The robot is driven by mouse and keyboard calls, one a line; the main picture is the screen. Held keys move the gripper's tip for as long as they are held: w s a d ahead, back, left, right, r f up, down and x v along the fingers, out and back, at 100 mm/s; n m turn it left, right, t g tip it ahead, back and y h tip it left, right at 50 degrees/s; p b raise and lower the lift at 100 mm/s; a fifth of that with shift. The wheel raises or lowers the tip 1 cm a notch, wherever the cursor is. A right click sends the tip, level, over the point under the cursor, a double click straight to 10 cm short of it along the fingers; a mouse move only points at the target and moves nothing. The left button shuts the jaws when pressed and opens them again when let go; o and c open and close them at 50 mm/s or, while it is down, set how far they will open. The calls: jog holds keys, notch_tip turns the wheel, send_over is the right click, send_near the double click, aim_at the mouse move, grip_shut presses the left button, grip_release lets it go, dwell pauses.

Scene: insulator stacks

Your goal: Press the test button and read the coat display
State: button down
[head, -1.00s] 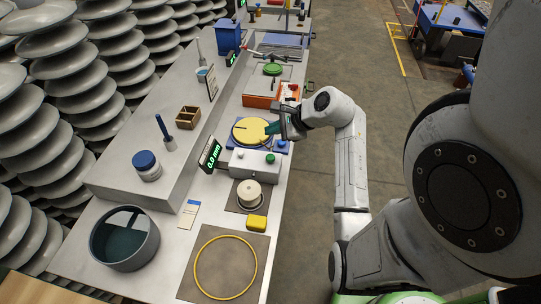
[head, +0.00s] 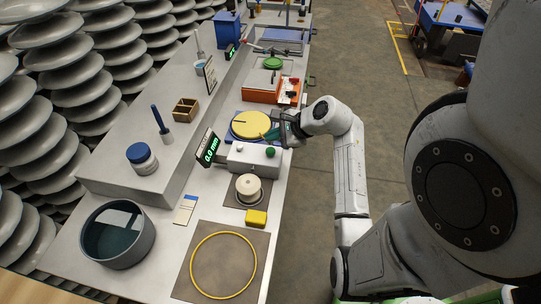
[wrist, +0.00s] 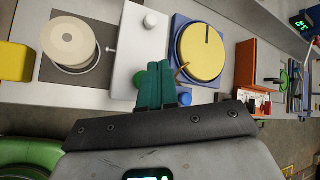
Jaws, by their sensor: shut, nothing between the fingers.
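A grey box (head: 252,159) stands on the bench with a green button (head: 270,152) and a small pale knob (head: 239,147) on top. The coat display (head: 209,147) is a tilted black panel behind the box and shows green "0.0 mm". My gripper (head: 268,135) is shut and empty, its teal fingers above the bench between the yellow disc and the green button. In the wrist view my teal fingertips (wrist: 154,68) lie just beside the green button (wrist: 140,79) in the picture and partly overlap the box (wrist: 137,50). Contact with the button does not show.
A yellow disc (head: 250,124) on a blue base lies just beyond the box. A cream insulator (head: 248,188) on a dark mat and a yellow block (head: 256,217) stand nearer. An orange case (head: 260,95) is farther along. Insulator stacks (head: 60,85) line the left.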

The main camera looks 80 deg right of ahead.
aim_at(267, 149)
jog(key=shift+f+b, duration=0.4)
jog(key=shift+f, duration=0.9)
dwell(1.0)
jog(key=shift+f, duration=0.4)
jog(key=shift+f+b, duration=0.4)
jog(key=shift+f, duration=0.35)
dwell(0.8)
jog(key=shift+r, duration=0.1)
jog(key=shift+r+p, duration=1.1)
jog(key=shift+p, duration=0.1)
notch_tip(267, 149, up, 3)
jog(key=p, duration=0.2)
jog(key=shift+f+p, duration=0.1)
jog(key=shift+p, duration=0.3)
jog(key=shift+r+p, duration=0.6)
jog(key=shift+r, duration=0.5)
